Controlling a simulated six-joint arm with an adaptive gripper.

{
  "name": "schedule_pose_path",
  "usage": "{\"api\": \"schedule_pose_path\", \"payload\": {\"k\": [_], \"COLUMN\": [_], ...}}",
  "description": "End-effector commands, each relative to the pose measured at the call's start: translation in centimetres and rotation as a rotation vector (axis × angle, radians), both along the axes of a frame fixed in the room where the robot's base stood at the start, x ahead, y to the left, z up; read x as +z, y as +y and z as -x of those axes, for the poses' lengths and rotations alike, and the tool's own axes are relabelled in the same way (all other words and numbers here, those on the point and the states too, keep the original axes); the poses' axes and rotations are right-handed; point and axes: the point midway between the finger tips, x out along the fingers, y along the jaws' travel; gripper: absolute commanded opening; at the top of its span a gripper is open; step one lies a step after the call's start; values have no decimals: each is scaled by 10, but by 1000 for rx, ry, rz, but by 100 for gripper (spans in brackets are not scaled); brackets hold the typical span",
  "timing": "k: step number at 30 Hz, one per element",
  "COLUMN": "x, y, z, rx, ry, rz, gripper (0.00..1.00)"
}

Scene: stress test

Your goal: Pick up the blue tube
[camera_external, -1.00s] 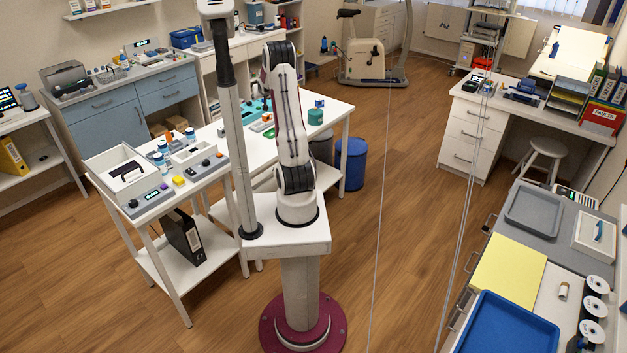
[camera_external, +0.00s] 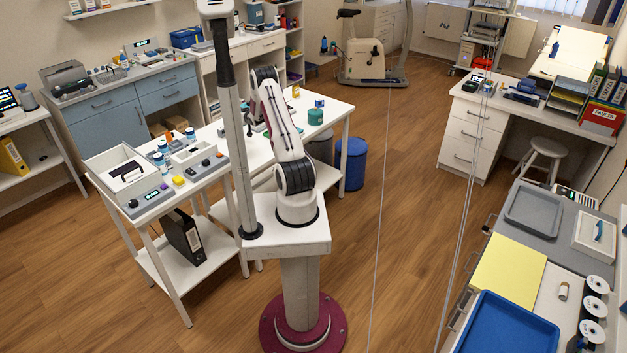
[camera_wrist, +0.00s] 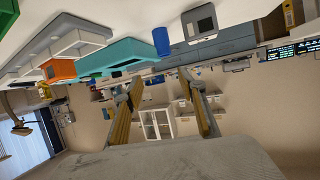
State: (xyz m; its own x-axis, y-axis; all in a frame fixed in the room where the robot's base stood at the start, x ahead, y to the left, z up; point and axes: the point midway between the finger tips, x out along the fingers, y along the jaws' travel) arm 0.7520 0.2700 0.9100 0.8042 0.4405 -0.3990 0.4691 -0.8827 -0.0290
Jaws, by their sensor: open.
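A short blue cylinder (camera_wrist: 161,41), which looks like the blue tube, shows at the top of the wrist view, where the scene appears upside down. It is beside a teal tray (camera_wrist: 118,57) and near a grey box (camera_wrist: 199,20). My gripper (camera_wrist: 160,77) is open, its two yellowish fingers well apart with nothing between them. The tube lies beyond the fingertips, not touching them. In the external view I cannot make out the tube, and my gripper is hidden behind my arm.
The white table (camera_external: 338,107) holds a teal round container (camera_external: 315,117) and a small blue item (camera_external: 319,103). An orange bin (camera_wrist: 58,69) is beside the teal tray. A side bench at left carries a white open box (camera_external: 125,172) and grey devices.

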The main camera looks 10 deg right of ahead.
Motion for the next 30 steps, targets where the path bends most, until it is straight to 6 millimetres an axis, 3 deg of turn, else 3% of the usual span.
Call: {"api": "schedule_pose_path", "payload": {"k": [5,20,30], "x": [-15,-17,-25], "y": [11,13,21], "z": [-1,-3,-17], "rx": [19,22,21], "ry": [-9,-11,-11], "rz": [-14,-17,-18], "gripper": [40,40,40]}}
